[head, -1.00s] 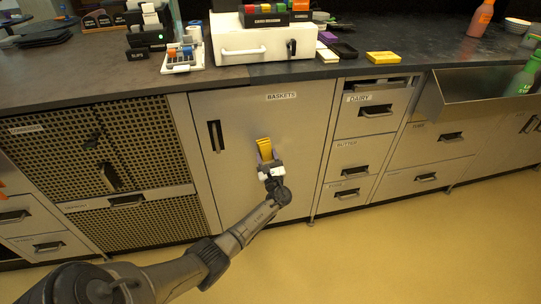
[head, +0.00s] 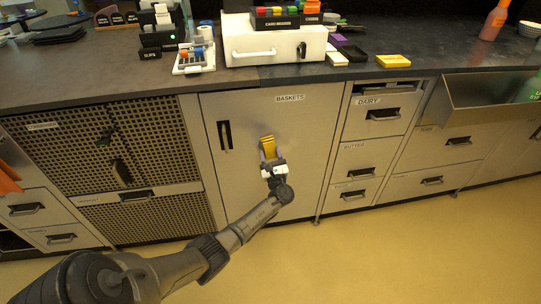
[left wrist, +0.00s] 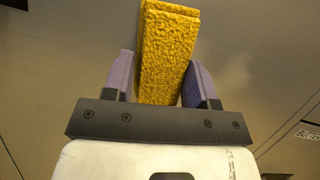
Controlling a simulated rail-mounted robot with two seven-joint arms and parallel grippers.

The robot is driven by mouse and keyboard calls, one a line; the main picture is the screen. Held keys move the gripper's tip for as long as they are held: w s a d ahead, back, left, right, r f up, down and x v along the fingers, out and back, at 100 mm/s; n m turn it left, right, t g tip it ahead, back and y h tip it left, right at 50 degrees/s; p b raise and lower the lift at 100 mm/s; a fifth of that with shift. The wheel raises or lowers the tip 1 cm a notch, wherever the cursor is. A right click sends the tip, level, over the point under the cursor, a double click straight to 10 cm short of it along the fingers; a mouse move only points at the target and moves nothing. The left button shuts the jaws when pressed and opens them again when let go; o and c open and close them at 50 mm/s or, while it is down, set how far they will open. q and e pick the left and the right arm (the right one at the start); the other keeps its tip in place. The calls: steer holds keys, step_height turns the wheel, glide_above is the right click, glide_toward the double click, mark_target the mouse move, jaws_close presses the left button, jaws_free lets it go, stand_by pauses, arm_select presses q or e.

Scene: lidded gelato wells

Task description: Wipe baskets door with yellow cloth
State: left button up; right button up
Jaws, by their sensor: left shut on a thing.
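The baskets door (head: 305,122) is a flat grey cabinet door with a BASKETS label (head: 289,98) at its top and a dark upright handle (head: 224,136) at its left. My left gripper (head: 269,160) is in front of the middle of the door, shut on the yellow cloth (head: 267,146). In the left wrist view the folded yellow cloth (left wrist: 166,50) stands between the two purple fingers of the gripper (left wrist: 160,85). The door surface (left wrist: 245,50) is behind it, with a faint pale smudge. I cannot tell whether the cloth touches the door. My right gripper is not in view.
Drawers labelled DAIRY (head: 379,114) and BUTTER (head: 361,159) are right of the door. A perforated cabinet (head: 60,160) is at the left. The dark counter (head: 90,70) above holds a white drawer box (head: 272,46) and a yellow block (head: 393,61). The yellow floor (head: 420,250) is clear.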

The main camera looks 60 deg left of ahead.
mark_target(283, 144)
arm_select(q)
steer(key=shift+w, duration=0.1)
stand_by(0.3)
steer(key=shift+w+d+b, duration=0.15)
steer(key=shift+w+b, duration=0.15)
steer(key=shift+b, duration=0.2)
steer(key=shift+w+d+b, duration=0.2)
steer(key=shift+w+b, duration=0.2)
steer(key=shift+w, duration=0.15)
steer(key=shift+w+d+b, duration=0.2)
steer(key=shift+w+b, duration=0.2)
steer(key=shift+w, duration=0.15)
steer(key=shift+w+d+f+b, duration=0.1)
steer(key=shift+w+d+b, duration=0.15)
steer(key=shift+w+b, duration=0.3)
steer(key=shift+w+d+b, duration=0.2)
steer(key=shift+w+b, duration=0.2)
steer(key=shift+w, duration=0.15)
steer(key=shift+w+d, duration=0.2)
steer(key=shift+w, duration=0.2)
